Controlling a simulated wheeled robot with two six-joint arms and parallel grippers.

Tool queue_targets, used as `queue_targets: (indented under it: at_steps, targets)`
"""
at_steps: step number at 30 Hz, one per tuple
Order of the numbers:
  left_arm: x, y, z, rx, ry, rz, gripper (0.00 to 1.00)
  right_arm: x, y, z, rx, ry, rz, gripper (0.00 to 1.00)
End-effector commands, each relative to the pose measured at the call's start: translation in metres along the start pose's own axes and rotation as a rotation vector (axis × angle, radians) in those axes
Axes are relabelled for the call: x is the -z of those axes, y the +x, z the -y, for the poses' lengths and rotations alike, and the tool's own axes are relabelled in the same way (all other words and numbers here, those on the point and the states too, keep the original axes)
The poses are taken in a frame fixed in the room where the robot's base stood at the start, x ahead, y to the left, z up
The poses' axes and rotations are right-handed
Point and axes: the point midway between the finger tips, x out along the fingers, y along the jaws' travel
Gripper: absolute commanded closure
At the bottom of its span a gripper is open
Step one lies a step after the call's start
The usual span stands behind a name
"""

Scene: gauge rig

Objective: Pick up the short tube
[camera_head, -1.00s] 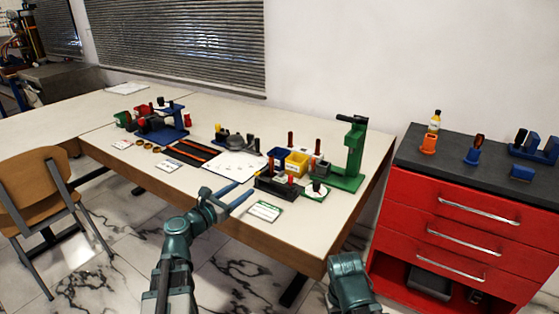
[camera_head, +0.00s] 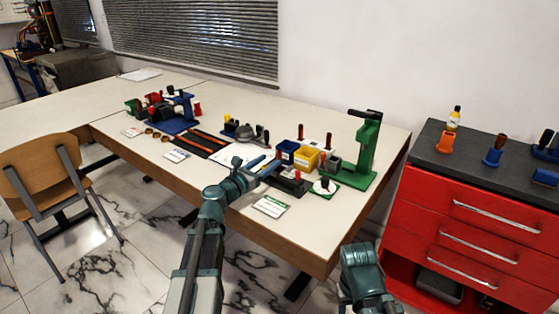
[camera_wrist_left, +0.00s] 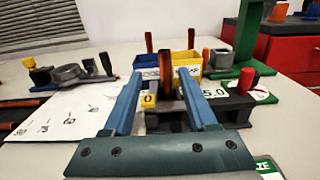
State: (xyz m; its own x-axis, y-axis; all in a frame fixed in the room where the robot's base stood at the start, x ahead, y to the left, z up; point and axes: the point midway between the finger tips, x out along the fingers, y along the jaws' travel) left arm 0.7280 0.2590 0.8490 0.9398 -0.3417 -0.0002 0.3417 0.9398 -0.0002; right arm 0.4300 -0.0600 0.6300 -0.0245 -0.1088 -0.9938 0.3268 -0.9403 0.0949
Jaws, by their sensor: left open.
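My left gripper (camera_head: 268,166) is open and empty over the front of the table, beside a black block (camera_head: 290,186). In the left wrist view its two blue fingers (camera_wrist_left: 162,78) point at this block, labelled "5.0". An upright brown and orange round piece (camera_wrist_left: 166,72) shows between the fingertips, apart from them as far as I can see. I cannot tell whether it is the short tube. Several small brass rings or tubes (camera_head: 157,135) lie further left on the table. My right arm shows at the bottom of the head view, but its gripper does not.
Blue and yellow bins (camera_head: 306,157) stand behind the black block. A green stand (camera_head: 369,150) rises to their right. A white printed sheet (camera_wrist_left: 60,115) lies left of the fingers. A green-edged card (camera_head: 272,206) lies near the table's front edge. A red cabinet (camera_head: 440,205) stands right.

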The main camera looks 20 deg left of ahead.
Motion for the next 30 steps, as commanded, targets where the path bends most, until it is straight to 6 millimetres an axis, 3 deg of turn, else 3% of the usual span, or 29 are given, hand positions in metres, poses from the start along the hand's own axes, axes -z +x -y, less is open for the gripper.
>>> queue_targets:
  at_steps: [11,22,29,30]
  targets:
    - [-0.002,0.012,0.001,0.0,0.0,0.0,0.42,0.0,-0.002,0.0,0.0,0.0,0.0,0.5]
    - [-0.008,0.058,0.007,0.0,0.0,0.0,0.42,-0.001,-0.008,-0.001,0.0,0.0,0.0,0.5]
    - [-0.008,0.059,0.008,-0.001,0.0,0.0,0.42,-0.001,-0.008,-0.001,0.0,0.0,0.0,0.5]
    - [-0.008,0.059,0.008,-0.001,0.0,0.0,0.47,-0.001,-0.008,-0.001,0.0,0.0,0.0,0.5]
